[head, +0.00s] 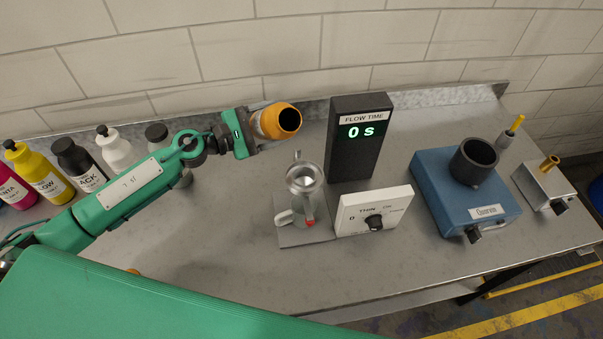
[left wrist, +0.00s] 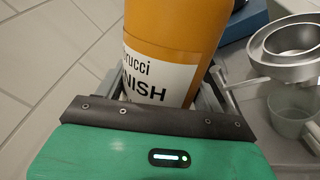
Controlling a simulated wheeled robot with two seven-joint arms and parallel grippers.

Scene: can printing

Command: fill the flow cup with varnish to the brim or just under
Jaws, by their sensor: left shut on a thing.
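My left gripper (head: 244,132) is shut on the orange varnish bottle (head: 276,121). The bottle is tilted, with its dark open mouth toward the right, above and to the left of the flow cup. The bottle (left wrist: 172,38) also fills the middle of the left wrist view, its white label partly readable. The metal flow cup (head: 304,177) is held in a stand over a clear beaker. In the left wrist view the cup (left wrist: 290,45) is at the right, apart from the bottle. No varnish stream shows, and the level in the cup cannot be told. My right gripper is not in view.
A black flow time display (head: 358,160) reading 0 s stands behind a white knob box (head: 374,211). A blue device (head: 467,190) is at the right. Yellow (head: 42,172), black, white and magenta bottles stand at the left. The front middle of the bench is clear.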

